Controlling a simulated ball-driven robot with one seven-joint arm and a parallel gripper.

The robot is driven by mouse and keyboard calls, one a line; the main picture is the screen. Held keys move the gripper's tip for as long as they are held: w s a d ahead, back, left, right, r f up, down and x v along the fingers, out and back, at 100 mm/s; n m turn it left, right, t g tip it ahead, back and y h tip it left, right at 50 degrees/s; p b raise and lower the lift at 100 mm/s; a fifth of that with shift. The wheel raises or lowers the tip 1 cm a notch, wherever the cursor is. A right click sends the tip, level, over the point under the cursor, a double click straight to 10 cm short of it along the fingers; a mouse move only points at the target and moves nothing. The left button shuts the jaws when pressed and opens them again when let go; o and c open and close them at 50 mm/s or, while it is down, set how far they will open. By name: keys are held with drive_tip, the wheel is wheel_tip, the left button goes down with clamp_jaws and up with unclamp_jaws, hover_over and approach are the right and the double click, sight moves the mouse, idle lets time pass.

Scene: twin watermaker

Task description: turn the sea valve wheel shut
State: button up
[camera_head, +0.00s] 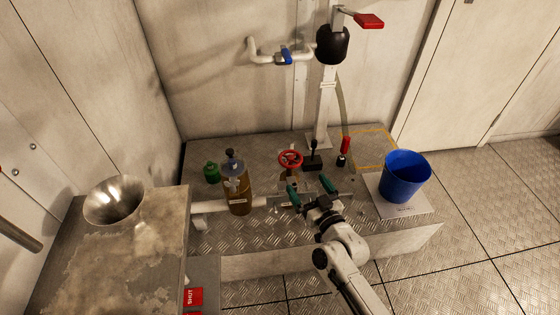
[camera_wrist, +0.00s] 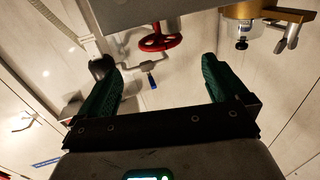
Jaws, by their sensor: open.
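The red valve wheel (camera_head: 290,159) sits on a short fitting at the middle of the metal platform. In the wrist view the red wheel (camera_wrist: 160,42) shows ahead of the fingers, between their lines. My gripper (camera_head: 309,187) is open, its two green-padded fingers apart with nothing between them. It is just in front of the wheel and slightly right of it in the head view, not around it. Both fingers also show in the wrist view (camera_wrist: 159,66). The wheel's stem is partly hidden in the head view.
A brown cylinder (camera_head: 240,197) stands left of the wheel, with a green object (camera_head: 211,172) behind it. A black-based lever (camera_head: 312,161) and a red-handled one (camera_head: 344,150) stand close right. A blue bucket (camera_head: 405,178) is farther right. A metal cabinet (camera_head: 120,260) fills the left front.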

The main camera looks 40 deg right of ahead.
sight(296, 167)
drive_tip(key=b+x, duration=0.2)
drive_tip(key=x, duration=0.8)
drive_tip(key=shift+w+d+r+b, duration=0.1)
drive_tip(key=shift+w+d+b, duration=0.05)
drive_tip(key=shift+w+b, duration=0.2)
drive_tip(key=shift+c, duration=0.5)
